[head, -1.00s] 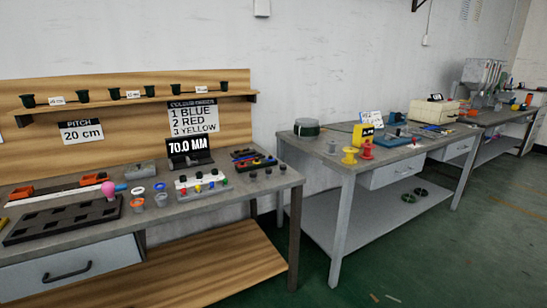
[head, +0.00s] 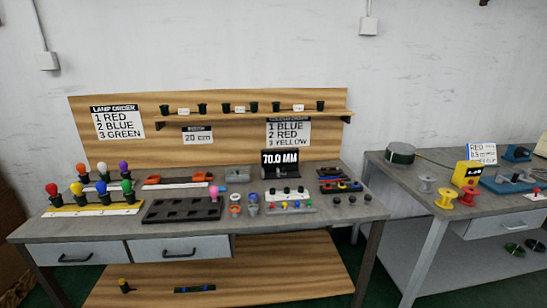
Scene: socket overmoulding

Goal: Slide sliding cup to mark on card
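Several dark green cups stand on the wooden shelf (head: 345,116) above the left bench, among them a leftmost cup (head: 165,109), a middle cup (head: 253,106) and a far-right cup (head: 320,105). I cannot tell which is the sliding cup. Small white cards sit between cups: a left card (head: 183,111), a middle card (head: 239,110) and a right card (head: 298,107); their marks are too small to read. A larger card reading 20 cm (head: 197,136) hangs on the backboard below the shelf. Neither gripper is in view.
The grey bench (head: 110,228) holds coloured lamps (head: 127,188), a dark slotted tray (head: 160,213), small cups (head: 235,210) and a 70.0 MM display (head: 280,160). A second bench (head: 425,212) with spools stands to the right. A wooden lower shelf (head: 240,268) holds a few parts.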

